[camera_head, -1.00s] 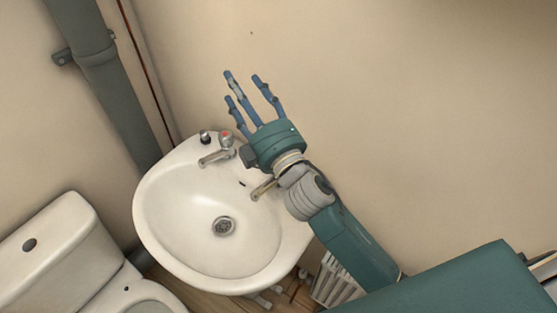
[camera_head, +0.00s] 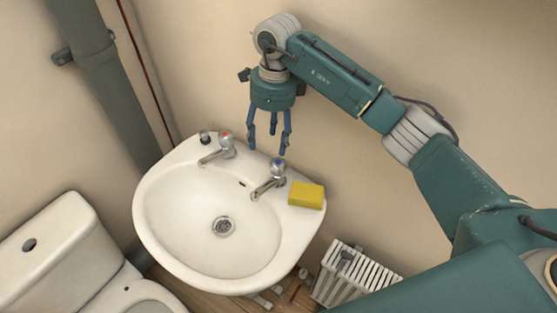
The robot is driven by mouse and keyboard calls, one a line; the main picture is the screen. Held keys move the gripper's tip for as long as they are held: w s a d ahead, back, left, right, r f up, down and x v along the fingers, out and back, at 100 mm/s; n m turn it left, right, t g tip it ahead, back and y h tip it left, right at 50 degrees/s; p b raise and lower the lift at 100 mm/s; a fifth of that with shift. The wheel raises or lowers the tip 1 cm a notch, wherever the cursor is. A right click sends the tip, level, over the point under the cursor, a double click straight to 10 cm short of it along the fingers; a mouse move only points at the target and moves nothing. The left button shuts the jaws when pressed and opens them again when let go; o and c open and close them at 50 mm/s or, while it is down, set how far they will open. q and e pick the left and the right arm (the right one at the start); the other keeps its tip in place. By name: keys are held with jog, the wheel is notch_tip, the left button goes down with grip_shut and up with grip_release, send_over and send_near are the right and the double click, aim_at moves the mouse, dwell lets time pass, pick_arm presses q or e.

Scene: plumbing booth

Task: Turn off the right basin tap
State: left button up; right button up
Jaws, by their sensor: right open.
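The right basin tap (camera_head: 272,178) stands on the back right of the white basin (camera_head: 160,215). It has a chrome spout and a round knob with a blue mark on top. The left tap (camera_head: 219,147) has a similar knob with a red mark. My right gripper (camera_head: 271,143) hangs fingers down above the back rim, just behind the right tap. Its blue fingers are spread and empty. The fingertips look close to the knob, but I cannot tell whether they touch it. My left gripper is out of view.
A yellow sponge (camera_head: 306,195) lies on the basin's right rim, close beside the right tap. A small dark-topped item (camera_head: 204,137) sits at the back left rim. A toilet (camera_head: 62,245) is at left, a radiator (camera_head: 352,277) below right, and a grey pipe (camera_head: 108,85) on the wall.

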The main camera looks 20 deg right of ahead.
aim_at(278, 162)
jog(key=shift+h, duration=0.5)
jog(key=f+p, duration=0.1)
jog(key=f, duration=0.2)
jog(key=d+f+p, duration=0.1)
jog(key=f, duration=0.2)
jog(key=d+f+p, duration=0.1)
jog(key=f, duration=0.1)
jog(key=shift+d+f, duration=0.15)
jog(key=shift+f, duration=0.85)
